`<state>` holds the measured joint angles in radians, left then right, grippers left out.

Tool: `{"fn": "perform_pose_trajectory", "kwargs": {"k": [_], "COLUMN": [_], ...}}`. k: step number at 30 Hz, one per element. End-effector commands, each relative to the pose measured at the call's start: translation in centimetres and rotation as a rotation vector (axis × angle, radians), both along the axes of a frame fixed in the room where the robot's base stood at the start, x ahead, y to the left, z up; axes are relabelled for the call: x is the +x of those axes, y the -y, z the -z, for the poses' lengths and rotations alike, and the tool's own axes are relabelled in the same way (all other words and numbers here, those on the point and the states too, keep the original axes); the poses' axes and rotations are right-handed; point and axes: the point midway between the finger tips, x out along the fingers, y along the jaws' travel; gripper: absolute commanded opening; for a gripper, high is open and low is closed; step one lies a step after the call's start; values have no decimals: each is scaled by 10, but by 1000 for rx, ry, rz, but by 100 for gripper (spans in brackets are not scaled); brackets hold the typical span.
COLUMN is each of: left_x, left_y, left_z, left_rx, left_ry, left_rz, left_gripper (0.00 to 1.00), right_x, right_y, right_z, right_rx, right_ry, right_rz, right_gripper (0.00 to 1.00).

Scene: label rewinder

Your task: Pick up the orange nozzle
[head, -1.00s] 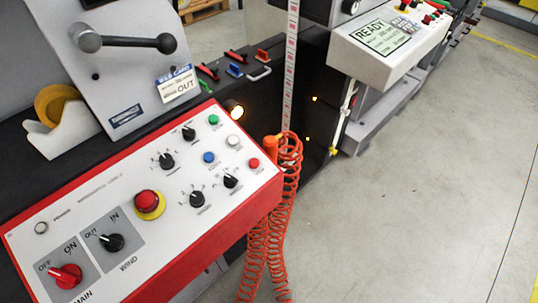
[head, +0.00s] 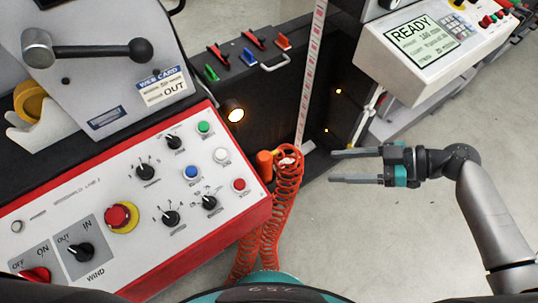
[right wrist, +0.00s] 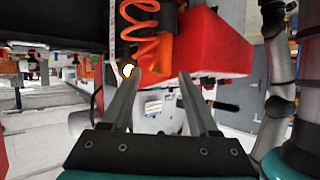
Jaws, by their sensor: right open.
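The orange nozzle (head: 265,164) is a short upright cylinder beside the coiled orange hose (head: 288,185), at the right end of the red-edged control panel. My right gripper (head: 333,167) comes in from the right, its two fingers apart and pointing left toward the hose. It is empty, with a gap between its fingertips and the coil. In the right wrist view the coiled hose (right wrist: 143,38) hangs ahead of and above the open fingers. I cannot clearly separate the nozzle from the hose there. My left gripper is not in view.
The control panel (head: 130,200) with knobs and a red stop button fills the left. A white measuring strip (head: 310,80) stands behind the hose. A console reading READY (head: 425,45) is at the upper right. Grey floor (head: 400,230) below my right gripper is clear.

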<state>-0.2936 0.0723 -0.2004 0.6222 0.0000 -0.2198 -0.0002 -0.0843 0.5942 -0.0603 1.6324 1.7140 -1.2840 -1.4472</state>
Motion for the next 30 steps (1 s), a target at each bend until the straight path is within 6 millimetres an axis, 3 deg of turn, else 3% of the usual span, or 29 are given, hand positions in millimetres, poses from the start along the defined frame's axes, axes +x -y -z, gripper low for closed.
{"fn": "perform_pose_trajectory", "kwargs": {"k": [2, 5, 18, 26, 30], "left_x": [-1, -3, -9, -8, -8], "left_y": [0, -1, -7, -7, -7], "left_z": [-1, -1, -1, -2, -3], "left_rx": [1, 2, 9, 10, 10], "left_ry": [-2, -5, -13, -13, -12], "left_rz": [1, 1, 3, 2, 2], "left_gripper": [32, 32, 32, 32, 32], "right_x": [-3, -4, 8, 11, 14], "right_y": [-4, -11, -87, -104, -124], "right_z": [-16, -22, 10, 17, 24], "right_rx": [26, 43, 44, 43, 44], "right_ry": [43, 65, 64, 63, 64], "right_rz": [-48, -72, -70, -69, -69], "right_gripper": [61, 61, 61, 61, 61]}}
